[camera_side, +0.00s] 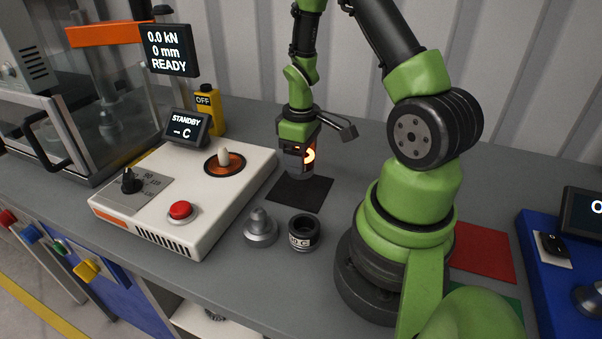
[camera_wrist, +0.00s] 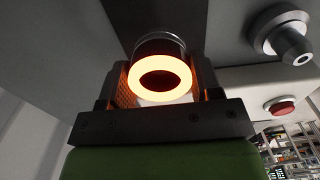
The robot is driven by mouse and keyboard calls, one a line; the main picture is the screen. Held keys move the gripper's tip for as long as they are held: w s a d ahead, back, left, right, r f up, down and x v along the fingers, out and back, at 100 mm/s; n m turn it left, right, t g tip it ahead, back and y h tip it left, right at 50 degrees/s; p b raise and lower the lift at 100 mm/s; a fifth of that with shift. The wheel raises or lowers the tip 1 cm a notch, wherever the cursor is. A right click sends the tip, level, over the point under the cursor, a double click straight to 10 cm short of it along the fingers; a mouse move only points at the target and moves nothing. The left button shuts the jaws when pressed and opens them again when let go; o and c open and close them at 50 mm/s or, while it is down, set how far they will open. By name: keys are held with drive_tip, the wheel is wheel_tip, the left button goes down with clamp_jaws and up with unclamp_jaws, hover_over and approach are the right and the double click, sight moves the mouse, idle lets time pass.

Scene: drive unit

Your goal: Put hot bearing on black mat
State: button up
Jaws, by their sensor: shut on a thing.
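The hot bearing (camera_side: 310,155) glows orange-yellow at the end of my gripper (camera_side: 299,158) in the side view. The wrist view shows its bright glowing ring (camera_wrist: 160,92) between the jaws of my gripper (camera_wrist: 162,82), which are shut on it. A dark cylindrical part with a pale rim (camera_wrist: 160,41) shows directly behind the ring. The black mat (camera_side: 306,194) lies flat on the bench just under my gripper. The gripper hides the mat's back part, and I cannot tell whether the bearing's underside touches the mat.
The white heater box (camera_side: 225,205) stands left of the mat, with a red button (camera_side: 181,210) and a pale post on its round plate (camera_side: 224,161). A grey stepped part (camera_side: 261,228) and a black ring-shaped part (camera_side: 304,233) stand in front of the mat. A red mat (camera_side: 484,252) lies right.

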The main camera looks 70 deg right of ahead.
drive_tip(key=shift+f, duration=2.15)
drive_tip(key=o, duration=1.1)
drive_tip(key=shift+f, duration=0.15)
wheel_tip(320, 180, up, 12)
drive_tip(key=a+r+m+t, duration=0.2)
drive_tip(key=a+r+t, duration=0.2)
drive_tip(key=a+r, duration=0.65)
drive_tip(key=s+a+r+m+t+y, duration=0.1)
drive_tip(key=s+a+r, duration=0.2)
drive_tip(key=s+a+r+m+t+y, duration=0.1)
drive_tip(key=s+a+r+t, duration=0.1)
drive_tip(key=s+a+r, duration=0.1)
drive_tip(key=shift+s+a+r, duration=0.35)
drive_tip(key=shift+s+a, duration=0.25)
drive_tip(key=shift+a, duration=0.05)
